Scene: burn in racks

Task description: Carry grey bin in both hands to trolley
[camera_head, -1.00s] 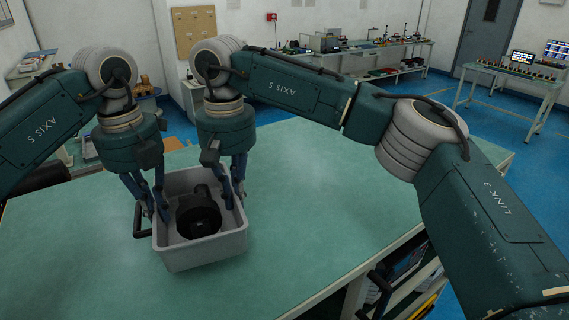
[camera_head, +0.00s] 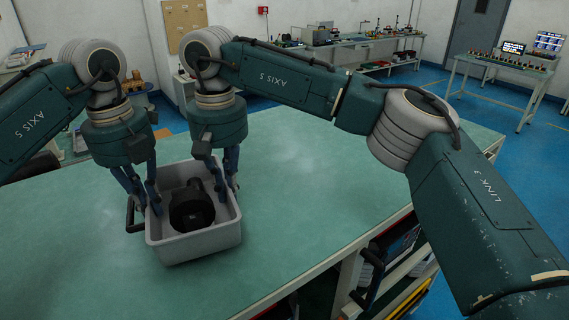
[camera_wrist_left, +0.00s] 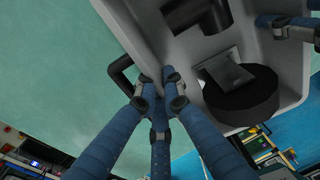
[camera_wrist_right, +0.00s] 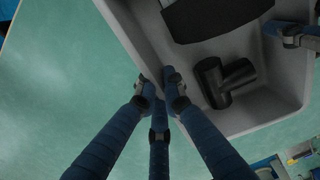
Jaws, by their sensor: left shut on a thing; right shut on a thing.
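The grey bin (camera_head: 210,243) is an open, upright box with a black cylindrical part (camera_head: 190,208) inside. It is over the green table, and I cannot tell if it touches the top. My left gripper (camera_head: 146,202) is shut on the bin's left wall, beside a black handle (camera_head: 133,214). In the left wrist view its fingers (camera_wrist_left: 160,95) pinch the rim. My right gripper (camera_head: 228,182) is shut on the opposite wall, and in the right wrist view its fingers (camera_wrist_right: 160,90) straddle the rim. No trolley can be made out.
The green table (camera_head: 300,190) is clear around the bin. Its front edge runs diagonally at lower right, with shelves holding items (camera_head: 400,245) below. Blue floor (camera_head: 470,115) lies beyond, with a bench (camera_head: 345,58) at the back wall and a table with monitors (camera_head: 510,70) at far right.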

